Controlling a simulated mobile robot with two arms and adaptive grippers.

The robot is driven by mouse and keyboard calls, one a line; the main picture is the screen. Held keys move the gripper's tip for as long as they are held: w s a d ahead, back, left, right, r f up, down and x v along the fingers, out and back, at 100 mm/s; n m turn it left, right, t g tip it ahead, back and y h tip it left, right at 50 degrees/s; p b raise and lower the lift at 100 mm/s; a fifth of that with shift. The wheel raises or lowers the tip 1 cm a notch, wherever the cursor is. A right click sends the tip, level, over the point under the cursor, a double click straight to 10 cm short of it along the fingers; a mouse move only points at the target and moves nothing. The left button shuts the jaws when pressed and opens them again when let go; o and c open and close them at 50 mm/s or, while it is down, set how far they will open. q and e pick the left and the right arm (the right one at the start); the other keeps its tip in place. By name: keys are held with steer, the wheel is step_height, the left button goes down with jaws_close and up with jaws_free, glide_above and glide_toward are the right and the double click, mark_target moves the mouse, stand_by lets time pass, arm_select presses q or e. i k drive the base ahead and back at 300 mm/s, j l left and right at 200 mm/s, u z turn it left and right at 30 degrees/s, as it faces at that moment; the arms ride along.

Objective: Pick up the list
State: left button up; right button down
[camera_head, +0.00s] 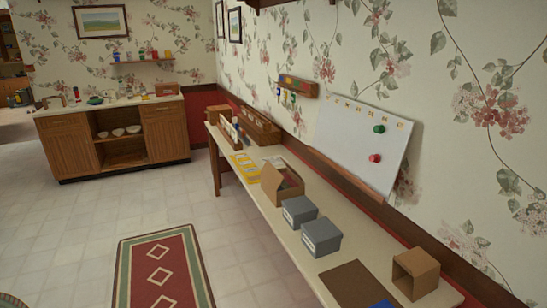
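I cannot make out for certain which thing is the list. A yellow and white flat item (244,166) lies on the long table near its far part. A pale sheet-like piece (276,162) shows just behind the open cardboard box, too small to read. A whiteboard (362,143) leans or hangs at the wall above the table, with a green magnet (379,129) and a red magnet (375,158) and a row of small yellow marks along its top. Neither of my grippers shows clearly; only a small dark shape sits in the bottom left corner.
The long table (268,212) runs along the right wall. It bears an open cardboard box (271,184), two grey boxes (299,211), a brown mat (350,286) and an open brown box (416,272). A wooden counter (70,144) stands far left. Floor around the red rug (158,266) is clear.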

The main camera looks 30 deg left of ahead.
mark_target(276, 160)
steer(key=i+j, duration=0.2)
steer(key=i+j+z, duration=0.1)
steer(key=j, duration=0.35)
steer(key=i+j, duration=0.4)
steer(key=j, duration=0.25)
steer(key=i+j+z, duration=0.1)
steer(key=j, duration=0.25)
steer(key=i+j, duration=0.4)
steer(key=j, duration=0.3)
steer(key=z, duration=0.05)
